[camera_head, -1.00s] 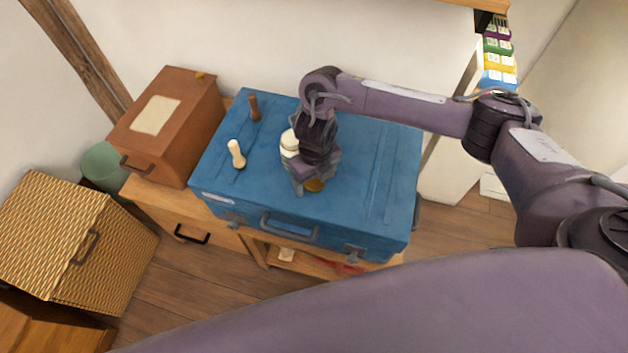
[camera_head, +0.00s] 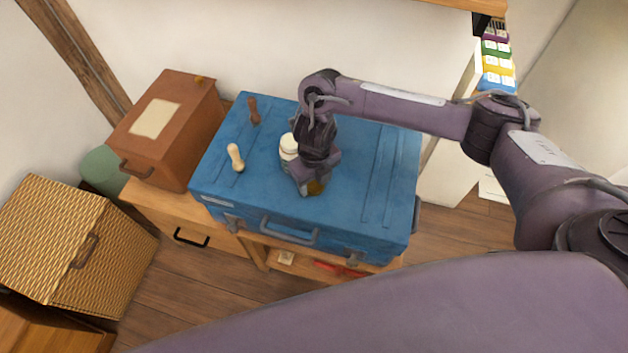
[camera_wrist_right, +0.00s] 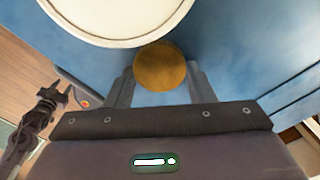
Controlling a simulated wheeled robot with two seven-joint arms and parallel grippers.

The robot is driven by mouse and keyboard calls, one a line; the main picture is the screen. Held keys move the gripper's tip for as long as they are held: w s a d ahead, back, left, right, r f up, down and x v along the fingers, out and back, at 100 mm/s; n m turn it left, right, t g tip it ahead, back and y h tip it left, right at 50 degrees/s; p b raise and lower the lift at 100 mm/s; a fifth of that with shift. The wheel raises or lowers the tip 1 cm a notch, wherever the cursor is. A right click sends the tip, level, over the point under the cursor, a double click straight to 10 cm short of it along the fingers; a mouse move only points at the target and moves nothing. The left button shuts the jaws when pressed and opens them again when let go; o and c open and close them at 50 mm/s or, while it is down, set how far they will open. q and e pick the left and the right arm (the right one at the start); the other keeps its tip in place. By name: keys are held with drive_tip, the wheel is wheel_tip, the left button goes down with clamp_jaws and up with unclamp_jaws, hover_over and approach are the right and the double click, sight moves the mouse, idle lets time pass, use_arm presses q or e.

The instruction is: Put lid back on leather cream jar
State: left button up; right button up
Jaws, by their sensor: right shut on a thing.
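The leather cream jar (camera_head: 289,146) is white and stands upright on the blue trunk (camera_head: 350,215), partly hidden behind my right gripper. Its round pale top fills the upper left of the wrist view (camera_wrist_right: 115,12). The lid is a round golden-brown disc (camera_head: 315,187), seen between the fingers in the wrist view (camera_wrist_right: 160,66). My right gripper (camera_head: 308,189) is shut on the lid, beside the jar on its near side. Whether the lid touches the trunk is unclear.
A pale wooden peg-like tool (camera_head: 236,157) and a brown one (camera_head: 253,111) stand on the trunk left of the jar. A brown box (camera_head: 165,125) stands left of the trunk, with a wicker box (camera_head: 65,240) lower left. The trunk's right side is clear.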

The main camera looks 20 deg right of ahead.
sight(314, 184)
use_arm(q)
drive_tip(key=shift+r+p, duration=2.4)
use_arm(e)
wheel_tip(314, 184, up, 20)
use_arm(q)
drive_tip(key=shift+o, duration=0.5)
